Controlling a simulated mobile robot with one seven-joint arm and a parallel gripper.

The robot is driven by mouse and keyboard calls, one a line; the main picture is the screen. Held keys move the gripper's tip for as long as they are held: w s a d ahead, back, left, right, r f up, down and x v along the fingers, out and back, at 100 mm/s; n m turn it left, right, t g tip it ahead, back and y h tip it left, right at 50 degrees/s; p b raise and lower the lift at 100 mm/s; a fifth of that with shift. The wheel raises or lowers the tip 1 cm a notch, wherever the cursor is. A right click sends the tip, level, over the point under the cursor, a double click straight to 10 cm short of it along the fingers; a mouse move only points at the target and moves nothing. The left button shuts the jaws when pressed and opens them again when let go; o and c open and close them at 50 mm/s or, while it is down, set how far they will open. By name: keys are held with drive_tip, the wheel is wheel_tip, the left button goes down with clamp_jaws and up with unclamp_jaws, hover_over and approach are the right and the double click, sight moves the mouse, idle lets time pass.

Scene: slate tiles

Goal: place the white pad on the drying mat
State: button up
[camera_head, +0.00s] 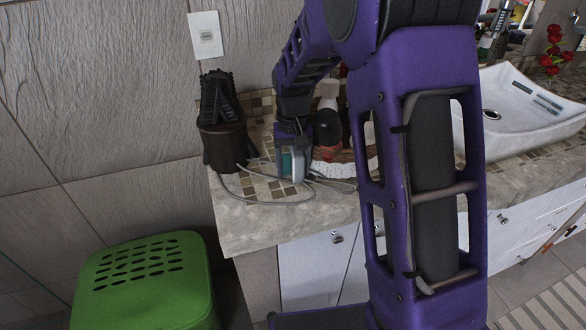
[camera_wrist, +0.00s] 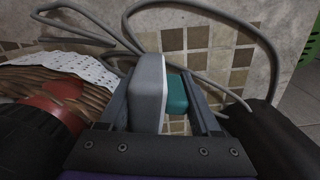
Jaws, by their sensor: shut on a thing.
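My gripper (camera_wrist: 160,108) is over the tiled counter near its front edge, pointing down. It is shut on the white pad (camera_wrist: 150,85), a pale block with a grey side, which also shows in the head view (camera_head: 298,165). A teal block (camera_wrist: 177,94) sits against the pad's right side, between the fingers; I cannot tell whether it is part of the pad. A white dotted sheet (camera_wrist: 75,68), which looks like the drying mat, lies left of the gripper in the wrist view. The pad is apart from it. In the head view my arm hides much of the sheet.
A grey cable (camera_head: 262,201) loops across the counter (camera_head: 290,225) around the gripper. A dark brown holder (camera_head: 222,147) stands left. A red and black item (camera_wrist: 30,122) lies by wicker beside the sheet. A white basin (camera_head: 530,115) is at right, a green bin (camera_head: 145,285) below left.

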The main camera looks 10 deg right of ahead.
drive_tip(key=shift+f, duration=0.1)
drive_tip(key=shift+f, duration=0.15)
drive_tip(key=o, duration=1.2)
